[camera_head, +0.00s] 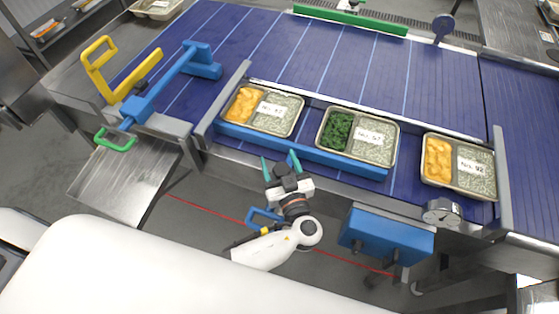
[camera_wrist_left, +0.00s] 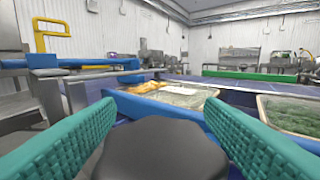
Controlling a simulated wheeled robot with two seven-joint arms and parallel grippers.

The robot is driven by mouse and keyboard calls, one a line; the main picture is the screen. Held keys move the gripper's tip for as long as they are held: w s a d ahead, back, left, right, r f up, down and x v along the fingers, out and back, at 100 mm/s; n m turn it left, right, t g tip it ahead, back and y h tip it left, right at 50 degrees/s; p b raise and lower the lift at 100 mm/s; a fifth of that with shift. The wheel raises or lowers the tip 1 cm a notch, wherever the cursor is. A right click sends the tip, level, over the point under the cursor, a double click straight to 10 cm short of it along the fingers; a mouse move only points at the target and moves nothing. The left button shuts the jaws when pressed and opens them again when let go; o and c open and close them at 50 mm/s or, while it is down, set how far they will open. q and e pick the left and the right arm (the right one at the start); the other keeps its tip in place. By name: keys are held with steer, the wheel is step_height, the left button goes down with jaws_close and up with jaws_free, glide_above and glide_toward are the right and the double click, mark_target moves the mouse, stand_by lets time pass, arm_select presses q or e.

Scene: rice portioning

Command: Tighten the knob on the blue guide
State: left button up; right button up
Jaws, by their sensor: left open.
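A blue guide (camera_head: 165,85) with a long bar and an end block lies across the left part of the belt. A green loop handle (camera_head: 115,140) is at its near end, by the belt's edge. No knob on this guide can be made out clearly. A long blue rail (camera_head: 300,150) runs in front of the trays; the left wrist view shows it ahead (camera_wrist_left: 155,106). My left gripper (camera_head: 281,163) is open and empty at the near belt edge, right of the blue guide and close to the blue rail. Its two green fingers stand apart in the left wrist view (camera_wrist_left: 160,125).
Trays hold yellow food (camera_head: 245,103), green food (camera_head: 338,130) and yellow food again (camera_head: 438,158), each beside a labelled compartment. A yellow bracket (camera_head: 97,70) stands at the left. A round dial (camera_head: 442,212) and blue box (camera_head: 385,238) are at the near edge. The far belt is clear.

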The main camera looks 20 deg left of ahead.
arm_select(q)
steer(key=c, duration=1)
arm_select(e)
steer(key=shift+s+d+f, duration=0.15)
steer(key=shift+s+d, duration=0.2)
